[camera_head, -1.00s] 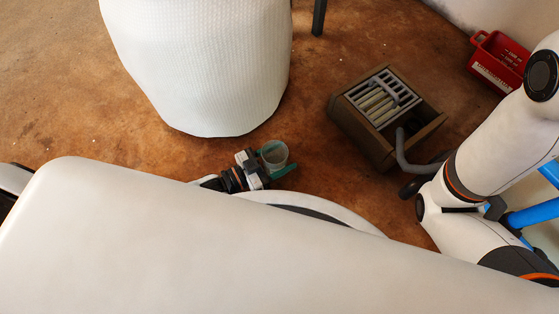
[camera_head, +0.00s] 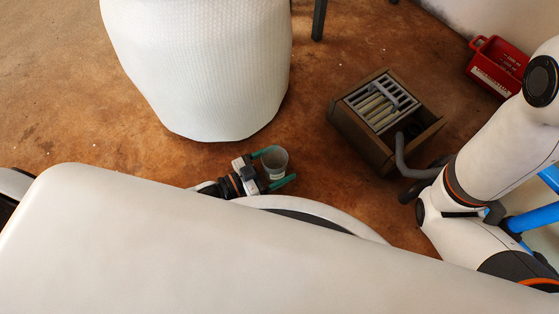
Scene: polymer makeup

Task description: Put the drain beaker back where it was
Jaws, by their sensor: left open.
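The drain beaker (camera_head: 275,160) is a small clear cup low near the floor in the middle of the head view. My left gripper (camera_head: 275,169) has its two green fingers on either side of the beaker. The fingers are open around it, and I cannot tell whether either one touches it. The beaker looks upright, but its base and what it rests on are hard to make out.
A brown wooden box with a slatted grey grate (camera_head: 380,100) and a bent grey pipe (camera_head: 408,163) stands right of the beaker. A large white textured container (camera_head: 200,65) stands behind it. A red crate (camera_head: 497,68) is at upper right. Brown floor (camera_head: 315,130) is clear between.

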